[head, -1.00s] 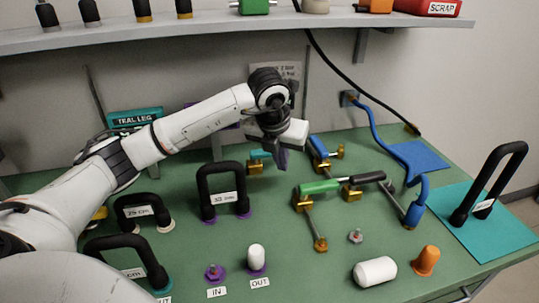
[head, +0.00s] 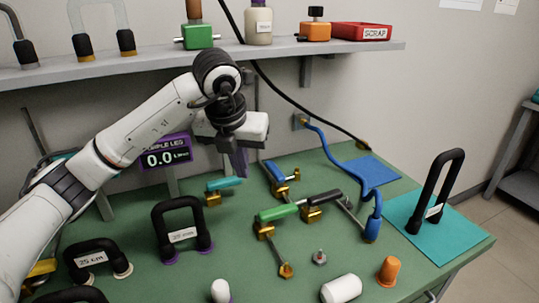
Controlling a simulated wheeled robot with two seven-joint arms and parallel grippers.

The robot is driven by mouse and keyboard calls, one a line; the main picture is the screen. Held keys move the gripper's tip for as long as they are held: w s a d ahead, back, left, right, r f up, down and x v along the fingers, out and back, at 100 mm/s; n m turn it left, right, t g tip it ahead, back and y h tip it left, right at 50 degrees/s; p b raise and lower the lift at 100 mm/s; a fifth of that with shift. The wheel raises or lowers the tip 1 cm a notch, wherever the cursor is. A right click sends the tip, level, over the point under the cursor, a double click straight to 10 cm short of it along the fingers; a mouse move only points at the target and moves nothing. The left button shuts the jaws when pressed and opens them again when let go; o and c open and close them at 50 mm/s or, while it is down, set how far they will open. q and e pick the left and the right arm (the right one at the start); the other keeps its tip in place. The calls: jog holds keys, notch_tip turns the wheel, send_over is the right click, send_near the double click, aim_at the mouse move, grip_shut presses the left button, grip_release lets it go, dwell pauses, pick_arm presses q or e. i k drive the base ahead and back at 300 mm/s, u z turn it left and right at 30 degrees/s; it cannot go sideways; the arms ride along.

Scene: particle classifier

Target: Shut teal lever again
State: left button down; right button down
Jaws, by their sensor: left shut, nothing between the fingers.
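The teal lever (head: 224,184) is a short teal handle on a brass valve body at the back middle of the green bench. Its handle points right and slightly back, away from the brass. My left gripper (head: 240,163) hangs just behind and above the right end of the teal handle, fingers down and shut, with nothing seen in them. A small gap seems to show between the fingertips and the handle; contact cannot be told for sure. My right gripper is not in view.
A blue lever (head: 275,173), a green lever (head: 278,213) and a black lever (head: 323,197) sit on brass valves to the right. Black hose handles (head: 180,205) stand at the front left. A purple display (head: 165,153) reads 0.0 behind my arm. The shelf (head: 280,50) overhangs the back.

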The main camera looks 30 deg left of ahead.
aim_at(211, 186)
jog(key=k, duration=1)
